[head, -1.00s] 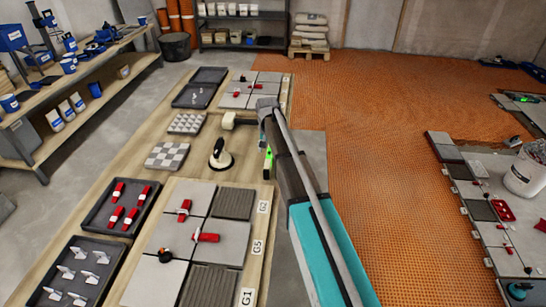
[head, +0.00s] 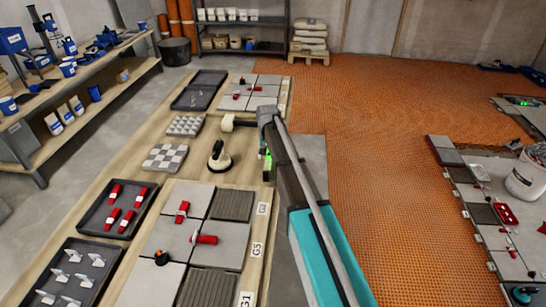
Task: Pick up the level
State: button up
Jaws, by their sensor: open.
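A slim object with a bright green spot (head: 266,157) shows at the right edge of the workbench in the head view, beside my arm. It may be the level, but my arm covers part of it and I cannot tell its full shape. My arm crosses from the bottom right up to the bench edge. My gripper's fingers cannot be made out; they are hidden behind the arm links.
A suction cup (head: 218,158) and a pale mallet-like tool (head: 228,123) lie left of my arm. Grey tiles (head: 224,244) with red clamps and a dark tray of red pieces (head: 93,209) occupy the near bench. Orange matting (head: 385,150) lies open to the right.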

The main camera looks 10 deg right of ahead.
jog(key=shift+s+f+b, duration=0.15)
jog(key=shift+f+b, duration=1.35)
jog(key=shift+f, duration=0.35)
grip_shut()
